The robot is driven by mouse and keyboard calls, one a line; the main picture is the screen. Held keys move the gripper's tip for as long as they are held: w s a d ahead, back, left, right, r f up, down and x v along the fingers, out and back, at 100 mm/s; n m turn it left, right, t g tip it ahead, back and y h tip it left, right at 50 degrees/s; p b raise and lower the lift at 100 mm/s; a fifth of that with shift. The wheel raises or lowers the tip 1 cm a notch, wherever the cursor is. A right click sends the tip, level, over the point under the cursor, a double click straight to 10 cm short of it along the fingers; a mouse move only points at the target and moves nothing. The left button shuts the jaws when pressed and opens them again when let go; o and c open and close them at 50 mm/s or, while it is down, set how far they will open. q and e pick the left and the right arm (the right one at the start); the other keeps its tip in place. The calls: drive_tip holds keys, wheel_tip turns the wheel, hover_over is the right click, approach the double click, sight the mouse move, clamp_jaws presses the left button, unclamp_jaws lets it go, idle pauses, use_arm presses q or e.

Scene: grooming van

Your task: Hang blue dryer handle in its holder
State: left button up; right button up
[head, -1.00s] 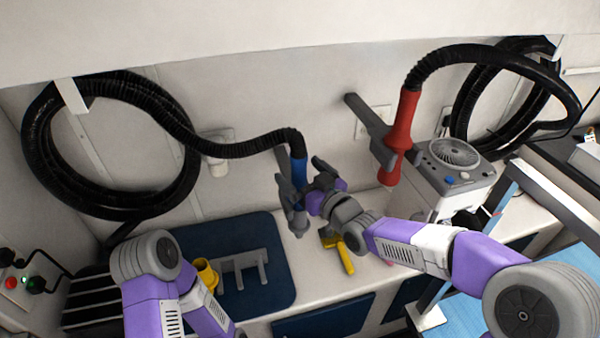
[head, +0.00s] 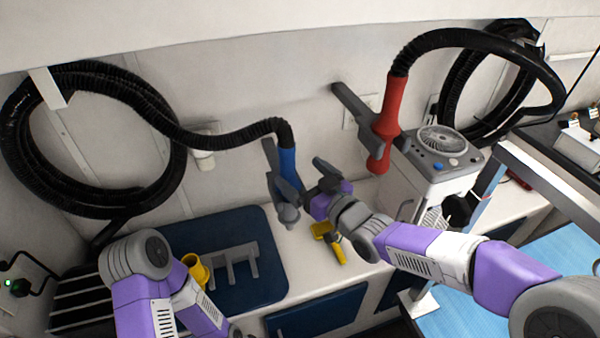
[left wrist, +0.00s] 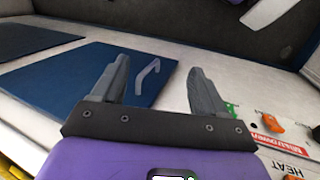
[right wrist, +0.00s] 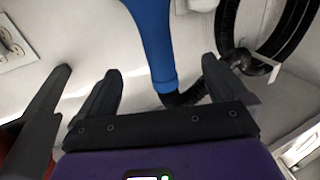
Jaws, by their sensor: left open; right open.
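The blue dryer handle (head: 288,165) hangs upright near the middle of the head view, hose at its top and grey nozzle below. A grey piece beside it seems to be its holder, but it overlaps my gripper in this view, and I cannot tell how fully the handle is seated. My right gripper (head: 312,182) is open close to the handle, on its right side. In the right wrist view the blue handle (right wrist: 152,40) shows beyond and between the spread fingers (right wrist: 160,85), not clamped. My left gripper (left wrist: 155,80) is open and empty above the counter.
A red dryer handle (head: 392,105) hangs at a grey wall bracket (head: 355,105) to the right. Black hose coils (head: 25,140) hang on the wall. A dark blue mat (head: 265,285), yellow cup (head: 195,268) and yellow brush (head: 328,237) lie on the counter.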

drive_tip(key=shift+v, duration=2.05)
